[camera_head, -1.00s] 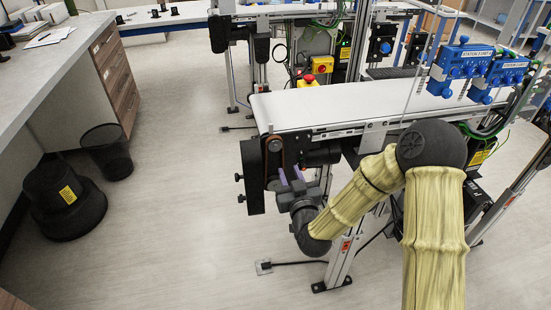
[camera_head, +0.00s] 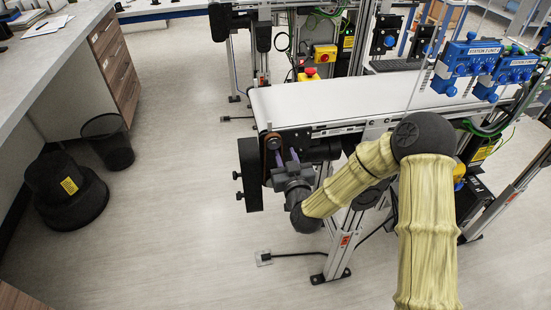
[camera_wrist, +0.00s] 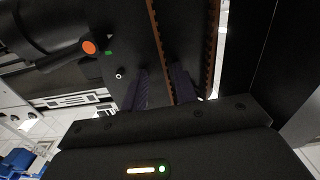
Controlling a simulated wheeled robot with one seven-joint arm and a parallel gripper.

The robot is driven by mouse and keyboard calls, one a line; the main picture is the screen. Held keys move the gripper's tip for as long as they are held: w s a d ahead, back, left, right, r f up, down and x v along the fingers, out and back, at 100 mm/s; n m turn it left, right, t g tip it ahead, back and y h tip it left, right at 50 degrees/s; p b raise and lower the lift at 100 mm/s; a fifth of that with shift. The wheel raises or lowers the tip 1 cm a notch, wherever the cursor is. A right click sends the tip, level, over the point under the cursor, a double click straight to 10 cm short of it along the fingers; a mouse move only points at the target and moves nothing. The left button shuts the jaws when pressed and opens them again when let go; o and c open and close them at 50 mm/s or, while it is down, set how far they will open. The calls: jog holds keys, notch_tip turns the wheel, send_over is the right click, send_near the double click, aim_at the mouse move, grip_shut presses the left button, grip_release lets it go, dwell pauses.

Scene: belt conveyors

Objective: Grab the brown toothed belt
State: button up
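The brown toothed belt (camera_head: 268,147) runs in a loop on the near end of the conveyor's drive unit. In the wrist view its left strand (camera_wrist: 159,35) runs down toward the space between my fingers, and its right strand (camera_wrist: 210,45) passes to the right of my right finger. My gripper (camera_head: 286,158) is at the belt's right side in the head view. In the wrist view my gripper (camera_wrist: 158,68) has its two purplish fingers apart with a clear gap. Whether a finger touches the belt cannot be told. The belt's lower part is hidden behind the gripper.
The white conveyor (camera_head: 345,97) extends right from the drive unit. A black cover plate (camera_head: 250,175) stands just left of the belt. A black motor (camera_wrist: 45,30) is at the upper left in the wrist view. Open floor (camera_head: 180,220) lies to the left.

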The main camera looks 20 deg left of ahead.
jog(key=shift+s+a, duration=0.2)
jog(key=shift+s, duration=0.5)
jog(key=shift+w, duration=0.15)
grip_shut()
jog(key=shift+d+r, duration=0.1)
jog(key=shift+d, duration=0.05)
